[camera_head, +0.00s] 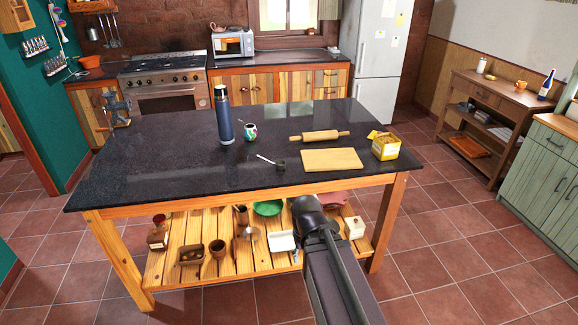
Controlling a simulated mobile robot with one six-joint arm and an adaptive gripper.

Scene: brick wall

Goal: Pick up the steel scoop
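A small scoop, which looks like the steel scoop (280,165), lies on the dark stone top of the kitchen island (180,165). Its pale thin handle points to the left and its dark round cup is at the right end. It sits left of the wooden cutting board (331,159). My dark arm rises from the bottom of the view and ends in a rounded joint in front of the island's near edge. I cannot make out gripper fingers there. Nothing covers the scoop.
A rolling pin (319,136), a yellow box (386,146), a blue bottle (224,116) and a patterned gourd cup (250,132) stand around the scoop. A grinder (116,108) is at the left end. The left front countertop is clear. The slatted lower shelf (170,268) holds pots and bowls.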

